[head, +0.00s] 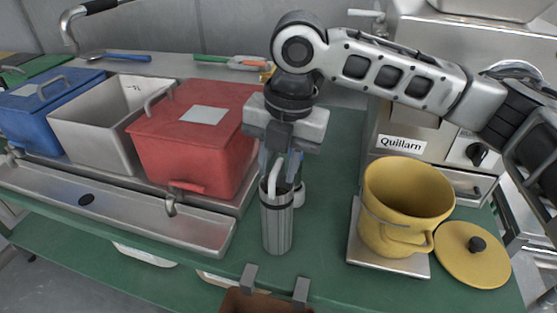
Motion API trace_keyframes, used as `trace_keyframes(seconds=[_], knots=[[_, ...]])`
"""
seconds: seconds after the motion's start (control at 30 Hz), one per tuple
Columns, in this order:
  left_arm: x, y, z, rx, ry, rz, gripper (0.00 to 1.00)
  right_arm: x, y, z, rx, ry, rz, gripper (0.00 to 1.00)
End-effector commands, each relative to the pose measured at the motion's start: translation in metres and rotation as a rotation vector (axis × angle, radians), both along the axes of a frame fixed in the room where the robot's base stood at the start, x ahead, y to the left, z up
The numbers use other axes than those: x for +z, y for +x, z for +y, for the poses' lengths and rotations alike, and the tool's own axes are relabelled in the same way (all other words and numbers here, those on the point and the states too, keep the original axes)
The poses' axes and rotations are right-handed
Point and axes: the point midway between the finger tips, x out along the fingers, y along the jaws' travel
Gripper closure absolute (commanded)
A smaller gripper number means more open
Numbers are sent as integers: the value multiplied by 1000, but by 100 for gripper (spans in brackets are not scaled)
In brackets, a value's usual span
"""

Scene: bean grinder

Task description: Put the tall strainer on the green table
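The tall strainer (277,221) is a slim grey metal cylinder with a dark band near its top and a pale curved handle. It is upright near the middle of the head view, over the green table (327,200). I cannot tell whether its base rests on the table. My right gripper (281,172) points down right above the strainer, with its two fingers apart on either side of the handle. Whether the fingers press on it cannot be told. A small white-and-dark item behind the strainer is mostly hidden. My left gripper is not in view.
Blue (51,106), grey (96,127) and red (190,140) bins stand left, behind a metal trough (110,205). Right are a yellow pot (404,203) on a flat plate, its lid (472,256) and the Quillarn machine (401,143). A brown container (262,303) is at the front edge.

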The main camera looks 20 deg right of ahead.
Motion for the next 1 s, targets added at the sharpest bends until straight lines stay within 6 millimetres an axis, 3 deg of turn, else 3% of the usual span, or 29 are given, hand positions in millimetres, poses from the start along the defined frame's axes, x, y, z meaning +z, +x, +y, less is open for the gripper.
trace_keyframes(seconds=[0.33,0.8,1.0], knots=[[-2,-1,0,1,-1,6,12,10,0,-1,-1,1,-3,70],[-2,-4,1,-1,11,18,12,102,-6,-10,-2,1,-3,70],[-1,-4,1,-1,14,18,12,120,-8,-12,-1,0,-1,70]])
